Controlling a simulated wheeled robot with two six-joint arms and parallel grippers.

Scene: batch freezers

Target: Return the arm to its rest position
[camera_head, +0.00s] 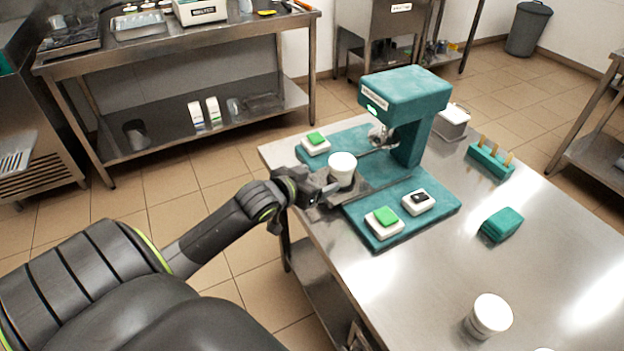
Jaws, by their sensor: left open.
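My left arm reaches in from the left of the head view. Its gripper (328,188) is at the front left edge of the steel table (520,255). It is open, with its fingers low beside a white-topped jar (342,164). I cannot tell whether the fingers touch the jar. The jar stands upright at the green bench machine (404,95), in front of its head. My right gripper does not show.
Green-topped button boxes (384,222) (316,144) and a black-switch box (418,202) sit on the machine's base. A green block (501,224), a green rack (490,159) and another white-lidded jar (489,315) stand on the table. Open floor lies left of the table.

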